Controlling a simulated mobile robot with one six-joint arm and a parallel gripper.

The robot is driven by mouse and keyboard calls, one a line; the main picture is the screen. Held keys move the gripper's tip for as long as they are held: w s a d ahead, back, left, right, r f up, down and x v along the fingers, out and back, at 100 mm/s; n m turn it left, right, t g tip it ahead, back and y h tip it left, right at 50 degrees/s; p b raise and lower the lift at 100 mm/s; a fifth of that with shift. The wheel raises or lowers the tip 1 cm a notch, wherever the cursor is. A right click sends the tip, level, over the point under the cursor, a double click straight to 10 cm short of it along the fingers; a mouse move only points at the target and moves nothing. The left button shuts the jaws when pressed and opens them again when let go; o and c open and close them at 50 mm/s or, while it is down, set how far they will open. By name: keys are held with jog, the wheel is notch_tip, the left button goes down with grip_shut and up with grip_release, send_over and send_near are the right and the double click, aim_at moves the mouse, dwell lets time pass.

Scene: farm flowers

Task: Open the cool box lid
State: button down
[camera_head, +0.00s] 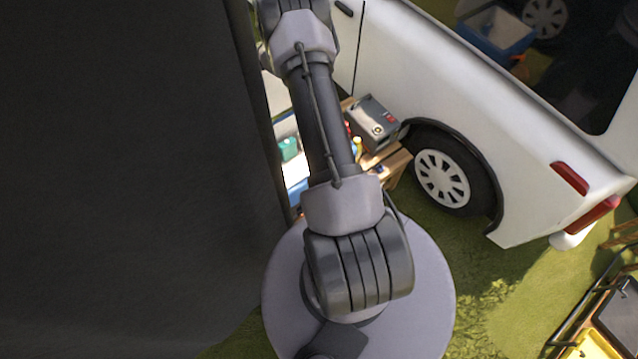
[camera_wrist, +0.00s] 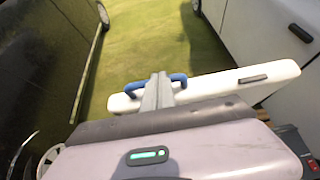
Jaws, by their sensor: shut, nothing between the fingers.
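In the wrist view, my gripper (camera_wrist: 158,84) is shut, with its two fingers pressed together and nothing between them. The cool box lid (camera_wrist: 215,88) shows beyond my wrist as a long white slab with a dark recessed grip (camera_wrist: 252,78) at its right. A blue handle (camera_wrist: 180,78) curves out on both sides of my fingers, which cover its middle. I cannot tell whether the fingers touch it. My wrist hides the near side of the box. In the head view, my arm hides my gripper and most of that area; white and blue parts show beside the arm.
In the head view, a white vehicle (camera_head: 470,95) stands close on the right, its wheel (camera_head: 441,178) near a wooden stand (camera_head: 388,158) bearing a grey device (camera_head: 372,122). A large dark surface (camera_head: 120,180) fills the left.

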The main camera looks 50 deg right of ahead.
jog(key=shift+w+d+r, duration=0.1)
jog(key=shift+w+d, duration=0.05)
jog(key=shift+w, duration=0.5)
jog(key=shift+w+d+r, duration=0.1)
jog(key=shift+w+d, duration=0.05)
jog(key=shift+w, duration=0.45)
